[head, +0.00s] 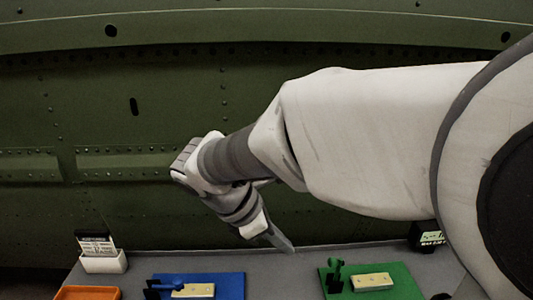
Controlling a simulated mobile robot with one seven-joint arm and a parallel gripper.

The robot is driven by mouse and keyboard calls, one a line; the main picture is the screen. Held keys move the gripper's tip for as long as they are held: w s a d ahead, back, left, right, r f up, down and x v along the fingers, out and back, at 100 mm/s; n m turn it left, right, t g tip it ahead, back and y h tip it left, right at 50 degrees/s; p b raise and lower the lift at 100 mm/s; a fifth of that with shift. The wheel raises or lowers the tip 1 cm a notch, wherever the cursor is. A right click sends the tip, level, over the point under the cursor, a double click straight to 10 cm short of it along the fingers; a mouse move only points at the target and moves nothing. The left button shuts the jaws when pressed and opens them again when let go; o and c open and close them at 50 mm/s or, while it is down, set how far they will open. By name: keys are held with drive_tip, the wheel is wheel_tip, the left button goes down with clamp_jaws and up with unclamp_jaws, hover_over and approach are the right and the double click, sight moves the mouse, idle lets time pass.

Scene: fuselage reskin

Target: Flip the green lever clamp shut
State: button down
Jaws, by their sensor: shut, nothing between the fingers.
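The green lever clamp (335,277) stands on a green mat (401,289) at the bottom right of centre in the head view. Its green lever appears raised, and a pale block (372,281) lies to its right. My gripper (288,246) is above the bench, to the left of and higher in the picture than the clamp. It is shut and empty, pointing down and right, apart from the clamp. The lower edge of the green mat is cut off by the frame.
A blue mat (232,285) with a blue lever clamp (168,286) and pale block lies to the left. An orange tray (88,293), a white card holder (103,262) and a small black display (427,236) stand on the grey bench (284,282). A green riveted fuselage wall (120,105) rises behind.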

drive_tip(key=shift+w+a+f+n, duration=0.2)
drive_tip(key=shift+w+a+n, duration=0.1)
drive_tip(key=shift+a+n, duration=0.15)
drive_tip(key=w+d+f+b, duration=0.3)
drive_tip(key=d+f, duration=0.5)
drive_tip(key=d, duration=0.1)
drive_tip(key=shift+d+f, duration=0.2)
drive_tip(key=shift+f, duration=0.2)
drive_tip(key=shift+d+r+p, duration=0.15)
drive_tip(key=shift+r+p, duration=0.1)
drive_tip(key=shift+p, duration=0.4)
